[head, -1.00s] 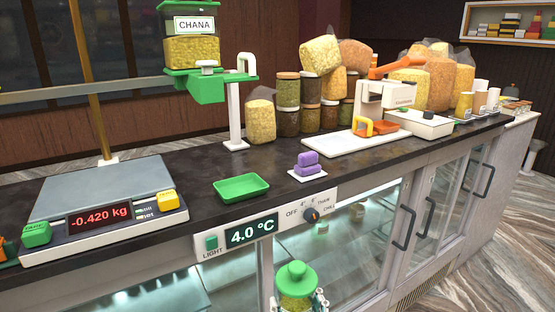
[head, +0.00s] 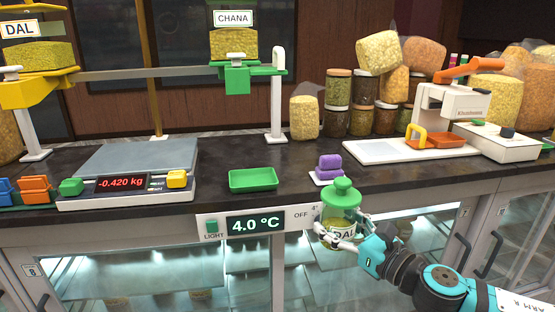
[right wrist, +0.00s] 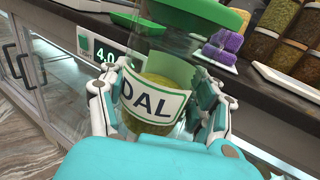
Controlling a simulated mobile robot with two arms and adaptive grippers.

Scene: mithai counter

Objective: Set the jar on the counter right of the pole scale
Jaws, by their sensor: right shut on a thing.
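The jar (head: 341,196) has a clear body, a green lid with a knob, and a DAL label. My right gripper (head: 341,232) is shut around its body. The jar is upright in front of the counter's front edge, right of the temperature display. In the right wrist view the jar (right wrist: 150,104) sits between the fingers, its label facing the camera. The pole scale (head: 122,187) stands on the counter (head: 215,165) at left, with a grey platform, a gold pole behind it and a display reading -0.420 kg. My left gripper is not in view.
A green tray (head: 253,179) lies right of the scale, with bare counter between them. Purple blocks (head: 329,167) sit on a small white plate behind the jar. A white board with a press (head: 445,130) stands further right. Orange and blue blocks (head: 22,190) lie left of the scale.

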